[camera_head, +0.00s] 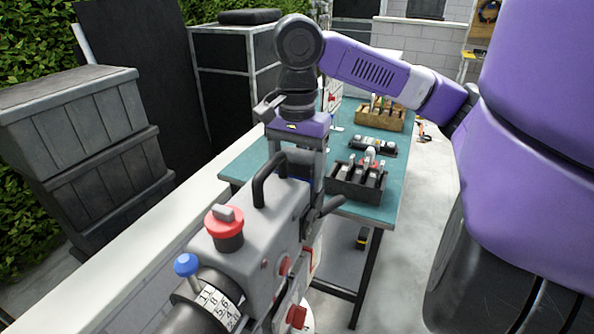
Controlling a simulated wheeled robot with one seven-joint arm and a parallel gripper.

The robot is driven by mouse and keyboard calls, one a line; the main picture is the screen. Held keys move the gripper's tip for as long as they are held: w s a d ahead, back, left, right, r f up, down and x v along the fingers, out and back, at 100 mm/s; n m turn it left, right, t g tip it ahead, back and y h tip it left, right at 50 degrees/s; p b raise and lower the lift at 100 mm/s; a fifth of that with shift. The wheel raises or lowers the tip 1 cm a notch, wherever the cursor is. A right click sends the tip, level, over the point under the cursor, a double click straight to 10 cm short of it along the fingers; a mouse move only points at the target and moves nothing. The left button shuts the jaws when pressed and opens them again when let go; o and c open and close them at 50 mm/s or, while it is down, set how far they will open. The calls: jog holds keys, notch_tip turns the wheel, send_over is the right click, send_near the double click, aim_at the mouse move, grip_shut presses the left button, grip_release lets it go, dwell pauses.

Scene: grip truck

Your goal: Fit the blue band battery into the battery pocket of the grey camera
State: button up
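The grey camera (262,225) stands large in the foreground, with a black handle on top, a red knob, a blue knob and a numbered lens ring. My gripper (305,168) points down just behind the camera's rear end. A small dark blue patch shows between the fingers and the camera, too little to identify. I cannot make out the blue band battery or the battery pocket for certain.
A teal-topped table (392,212) stands behind the camera. On it are a black divided caddy (343,189) with several upright items, a dark tray (382,153) with small items and a wooden crate (395,124). A stack of dark crates (85,150) stands at left.

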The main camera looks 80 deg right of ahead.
aim_at(297, 155)
jog(key=shift+f+b, duration=0.4)
jog(key=shift+f, duration=0.4)
jog(key=o, duration=2)
jog(key=shift+r, duration=3.85)
